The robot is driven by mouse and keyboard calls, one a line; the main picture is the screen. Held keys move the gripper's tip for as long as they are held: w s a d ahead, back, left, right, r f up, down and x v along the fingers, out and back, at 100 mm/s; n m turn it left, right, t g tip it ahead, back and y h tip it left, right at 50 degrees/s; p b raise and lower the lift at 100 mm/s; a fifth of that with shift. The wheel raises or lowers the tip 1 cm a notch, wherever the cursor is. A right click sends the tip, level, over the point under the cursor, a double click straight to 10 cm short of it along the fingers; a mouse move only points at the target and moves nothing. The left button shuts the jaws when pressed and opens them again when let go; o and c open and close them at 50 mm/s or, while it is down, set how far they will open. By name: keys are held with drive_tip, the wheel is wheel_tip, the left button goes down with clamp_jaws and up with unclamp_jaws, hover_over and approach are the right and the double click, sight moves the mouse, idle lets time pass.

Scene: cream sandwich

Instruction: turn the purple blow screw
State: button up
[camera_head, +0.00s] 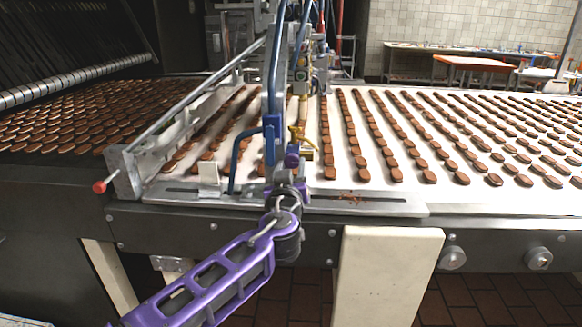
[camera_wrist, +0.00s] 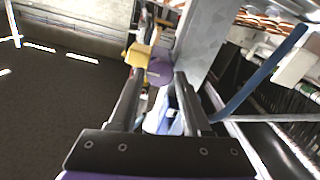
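The purple blow screw (camera_head: 292,155) is a small round knob low on the depositing unit, beside a brass fitting (camera_head: 303,137). In the wrist view the purple knob (camera_wrist: 162,71) shows at the far end of my fingers, next to a yellow part (camera_wrist: 138,54). My gripper (camera_wrist: 160,77) is open, with its two dark fingers apart and their tips close to the knob. I cannot tell if they touch it. In the head view my gripper (camera_head: 288,175) is just below the knob, and its fingers are small and partly hidden.
The white conveyor (camera_head: 400,195) carries rows of brown biscuits behind the knob. A blue bent tube (camera_head: 236,160) stands left of the knob, and it also shows at the right in the wrist view (camera_wrist: 262,72). A metal rail with a red end (camera_head: 99,187) lies further left.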

clamp_jaws()
drive_tip(key=shift+n, duration=0.4)
drive_tip(key=n+p, duration=0.1)
drive_tip(key=n, duration=0.3)
drive_tip(key=shift+r+n, duration=0.1)
drive_tip(key=shift+n, duration=0.2)
drive_tip(key=n+p, duration=0.2)
drive_tip(key=n, duration=0.4)
drive_tip(key=n+p, duration=0.2)
drive_tip(key=n, duration=0.5)
drive_tip(key=shift+n, duration=0.3)
drive_tip(key=n+p, duration=0.2)
drive_tip(key=n, duration=0.4)
drive_tip(key=shift+n, duration=0.3)
